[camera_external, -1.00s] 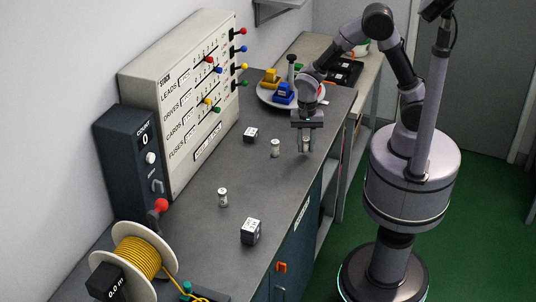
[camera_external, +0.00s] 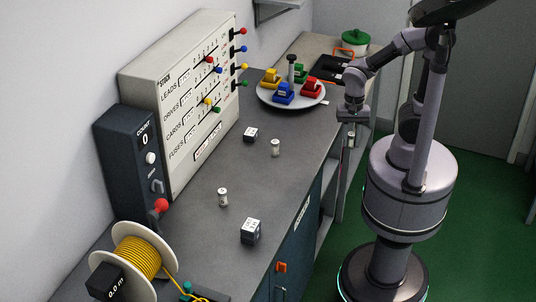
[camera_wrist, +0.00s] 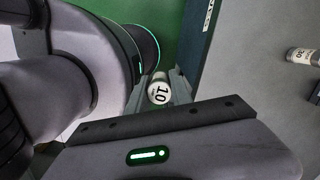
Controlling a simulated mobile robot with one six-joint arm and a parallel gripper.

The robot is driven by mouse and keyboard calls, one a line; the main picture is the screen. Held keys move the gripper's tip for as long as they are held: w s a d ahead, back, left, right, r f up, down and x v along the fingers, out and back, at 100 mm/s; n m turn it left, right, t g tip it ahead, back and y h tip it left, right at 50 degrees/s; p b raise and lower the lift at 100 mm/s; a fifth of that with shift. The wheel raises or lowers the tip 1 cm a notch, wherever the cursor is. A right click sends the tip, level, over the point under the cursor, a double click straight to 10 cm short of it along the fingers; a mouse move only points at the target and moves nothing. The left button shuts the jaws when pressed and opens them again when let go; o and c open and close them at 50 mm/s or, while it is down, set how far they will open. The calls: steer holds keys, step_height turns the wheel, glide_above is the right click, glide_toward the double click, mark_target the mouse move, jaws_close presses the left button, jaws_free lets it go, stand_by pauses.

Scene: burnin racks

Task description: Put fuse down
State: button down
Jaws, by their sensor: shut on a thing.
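My gripper (camera_external: 349,135) is shut on a small pale fuse. In the wrist view the fuse (camera_wrist: 159,90) shows its round end marked 10 between the fingers. The gripper hangs beside the right edge of the grey bench (camera_external: 240,170), in front of my body, not over the top. Two other white fuses stand upright on the bench, one near the middle (camera_external: 275,148) and one farther forward (camera_external: 223,197). A fuse marked 30 (camera_wrist: 301,56) shows at the right of the wrist view.
Two dark cubes with white tops, a rear one (camera_external: 250,135) and a front one (camera_external: 250,231), sit on the bench. A plate (camera_external: 265,99) with coloured blocks stands at the back. A stock board (camera_external: 185,100), counter box (camera_external: 130,165) and yellow cable reel (camera_external: 165,258) line the left.

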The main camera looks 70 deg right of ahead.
steer(key=w+a+r+m+p, duration=0.4)
steer(key=w+a+p, duration=0.5)
steer(key=w+a, duration=0.3)
steer(key=w+a+f+m+p, duration=0.1)
steer(key=w+a, duration=0.1)
steer(key=w+a+f+m+p, duration=0.1)
steer(key=w+a, duration=0.1)
steer(key=a, duration=0.1)
steer(key=w+a+f+m+t+p, duration=0.1)
steer(key=w+a, duration=0.1)
steer(key=a, duration=0.1)
steer(key=shift+w+f+m, duration=0.1)
steer(key=shift+f+m, duration=0.1)
steer(key=shift+m, duration=0.1)
steer(key=b, duration=0.1)
glide_above(235, 186)
steer(key=shift+s+d+f, duration=0.1)
steer(key=shift+d+f, duration=0.05)
steer(key=shift+f, duration=0.3)
steer(key=shift+s+d+f, duration=0.1)
steer(key=shift+d+f, duration=0.05)
steer(key=shift+f, duration=0.3)
steer(key=shift+w+f+b, duration=0.1)
steer(key=shift+f+b, duration=0.45)
steer(key=shift+f, duration=1.15)
steer(key=shift+f, duration=0.1)
